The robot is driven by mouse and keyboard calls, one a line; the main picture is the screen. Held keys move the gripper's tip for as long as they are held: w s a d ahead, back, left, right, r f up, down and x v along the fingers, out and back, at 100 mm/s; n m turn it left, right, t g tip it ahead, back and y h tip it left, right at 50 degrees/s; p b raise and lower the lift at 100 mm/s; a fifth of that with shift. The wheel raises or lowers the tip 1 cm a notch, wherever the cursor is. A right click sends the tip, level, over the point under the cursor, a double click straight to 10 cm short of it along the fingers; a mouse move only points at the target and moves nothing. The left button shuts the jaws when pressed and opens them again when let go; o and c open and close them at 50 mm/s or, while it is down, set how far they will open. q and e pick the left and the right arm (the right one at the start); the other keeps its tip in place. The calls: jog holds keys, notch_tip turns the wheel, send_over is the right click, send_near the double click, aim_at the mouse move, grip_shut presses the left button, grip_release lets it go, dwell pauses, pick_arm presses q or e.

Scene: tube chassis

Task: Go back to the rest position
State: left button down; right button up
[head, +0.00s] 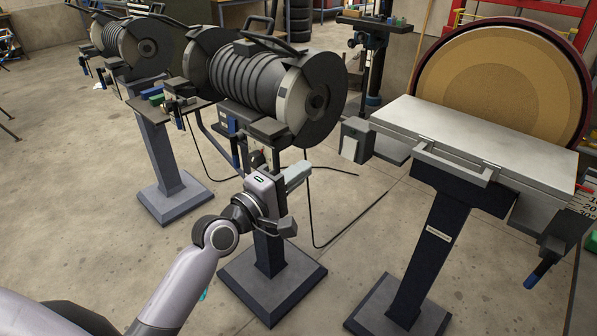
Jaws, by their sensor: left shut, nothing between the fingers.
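My left arm comes in from the lower left. My left gripper (284,198) is in the middle of the head view, shut and empty. It shows in front of the dark pedestal of the nearer grinder (268,88), below that machine's motor and wheels. I cannot tell the exact gap between the gripper and the pedestal. My right gripper is not in view.
A large disc sander (500,85) with a light grey table (475,140) stands on a pedestal at the right. Another grinder (140,45) stands at the back left. A cable lies on the concrete floor (75,190), which is clear at the left.

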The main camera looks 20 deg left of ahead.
pick_arm(q)
jog(key=s+f+m+g+y+p, duration=0.4)
jog(key=s+f+m+g+p, duration=0.3)
jog(key=s+f+m, duration=0.9)
jog(key=s+f+p, duration=0.1)
jog(key=s+f, duration=0.2)
jog(key=s, duration=0.5)
jog(key=shift+f, duration=0.35)
